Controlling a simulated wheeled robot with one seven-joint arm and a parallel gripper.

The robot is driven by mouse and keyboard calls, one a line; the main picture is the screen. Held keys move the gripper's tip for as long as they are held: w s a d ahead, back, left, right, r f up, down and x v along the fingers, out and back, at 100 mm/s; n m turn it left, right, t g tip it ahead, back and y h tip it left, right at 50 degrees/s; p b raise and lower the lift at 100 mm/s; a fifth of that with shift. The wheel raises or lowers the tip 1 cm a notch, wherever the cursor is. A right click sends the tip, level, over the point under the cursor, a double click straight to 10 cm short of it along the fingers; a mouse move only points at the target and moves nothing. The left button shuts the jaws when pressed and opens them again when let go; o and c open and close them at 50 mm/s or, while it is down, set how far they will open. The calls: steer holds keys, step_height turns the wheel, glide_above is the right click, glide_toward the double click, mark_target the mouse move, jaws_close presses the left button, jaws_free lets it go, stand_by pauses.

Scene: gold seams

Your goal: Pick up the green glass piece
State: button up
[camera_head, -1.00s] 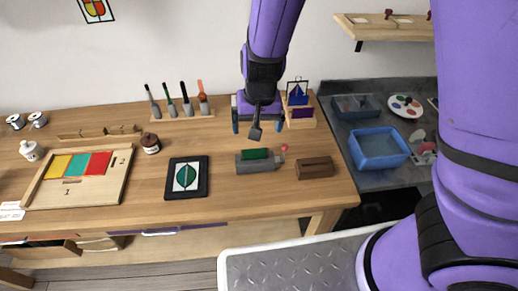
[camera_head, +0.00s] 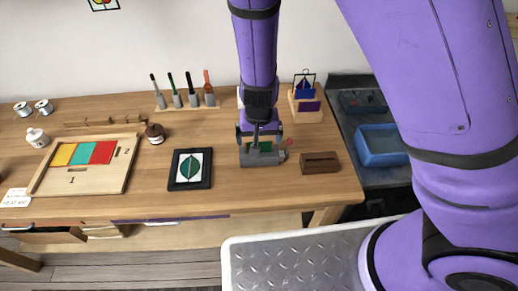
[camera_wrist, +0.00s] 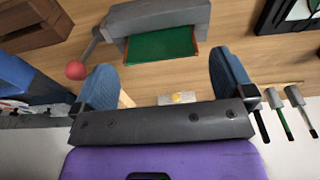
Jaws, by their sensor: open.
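The green glass piece (camera_wrist: 160,45) is a flat green panel held in a grey vise (camera_wrist: 165,15) with a red-knobbed handle (camera_wrist: 75,70). In the head view the vise (camera_head: 262,159) stands near the table's front right, and my gripper hides most of the glass. My gripper (camera_head: 259,134) is above and just behind the vise, pointing down. In the wrist view its two blue-padded fingers (camera_wrist: 165,80) are apart with nothing between them. The green piece lies beyond the fingertips, roughly centred between them; I cannot tell the exact gap.
A brown slotted wooden block (camera_head: 320,162) stands right of the vise. A black-framed leaf panel (camera_head: 190,169) lies to the left. A tool rack (camera_head: 187,107) and a small wooden stand (camera_head: 305,115) are behind. A blue bin (camera_head: 380,146) sits on the grey side bench.

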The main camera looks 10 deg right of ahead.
mark_target(259, 144)
steer(key=shift+w+f, duration=0.15)
steer(key=shift+f, duration=0.8)
steer(key=shift+w+f, duration=0.1)
steer(key=shift+f, duration=0.85)
steer(key=c, duration=0.7)
steer(key=shift+c, duration=0.2)
steer(key=shift+d+r, duration=0.1)
